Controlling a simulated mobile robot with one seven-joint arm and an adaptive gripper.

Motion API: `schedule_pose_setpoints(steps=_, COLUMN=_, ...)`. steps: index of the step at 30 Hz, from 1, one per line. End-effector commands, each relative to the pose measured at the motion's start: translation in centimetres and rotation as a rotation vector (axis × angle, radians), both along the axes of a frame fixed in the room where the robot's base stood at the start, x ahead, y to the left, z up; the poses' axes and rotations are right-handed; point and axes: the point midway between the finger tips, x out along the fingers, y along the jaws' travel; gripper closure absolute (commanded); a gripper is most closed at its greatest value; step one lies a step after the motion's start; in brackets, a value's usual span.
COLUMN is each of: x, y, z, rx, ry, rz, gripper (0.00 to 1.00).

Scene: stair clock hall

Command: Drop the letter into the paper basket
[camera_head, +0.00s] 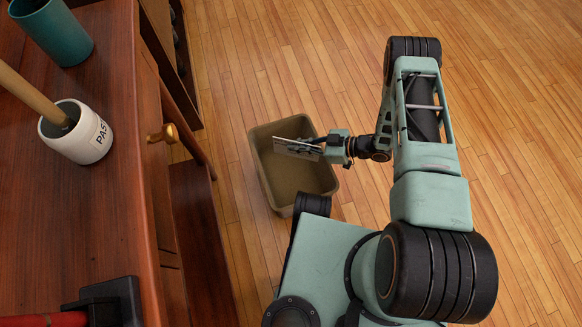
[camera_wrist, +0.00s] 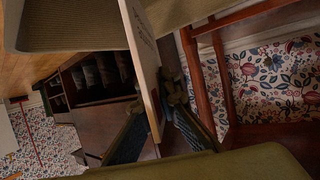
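The paper basket (camera_head: 284,182) is a beige open-topped bin standing on the wooden floor, left of my arm in the head view. My gripper (camera_head: 306,147) is over its opening, coming in from the right, and is shut on the letter (camera_head: 290,149). The letter is thin and pale. In the wrist view the letter (camera_wrist: 145,62) stands on edge between the two dark fingers of my gripper (camera_wrist: 160,120). Beige parts of the basket (camera_wrist: 75,28) show at the top and bottom of that view. Whether the letter touches the basket cannot be told.
A dark red-brown wooden desk (camera_head: 115,190) with a brass knob (camera_head: 162,134) stands left of the basket. On it are a white cup (camera_head: 88,140) holding a wooden stick and a teal cup (camera_head: 60,40). Plank floor (camera_head: 290,60) beyond the basket is clear.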

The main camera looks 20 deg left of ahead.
Motion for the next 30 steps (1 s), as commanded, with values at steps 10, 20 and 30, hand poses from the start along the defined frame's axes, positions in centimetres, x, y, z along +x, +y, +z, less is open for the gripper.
schedule_pose_setpoints(steps=10, x=0.0, y=0.0, z=0.1, rx=0.0, ry=0.0, rz=0.0, gripper=0.75)
schedule_pose_setpoints(steps=20, x=0.1, y=-0.6, z=0.3, rx=0.0, ry=0.0, rz=-0.001, gripper=0.75)
schedule_pose_setpoints(steps=30, x=0.3, y=-6.6, z=2.8, rx=-0.001, ry=-0.002, rz=-0.004, gripper=0.75)
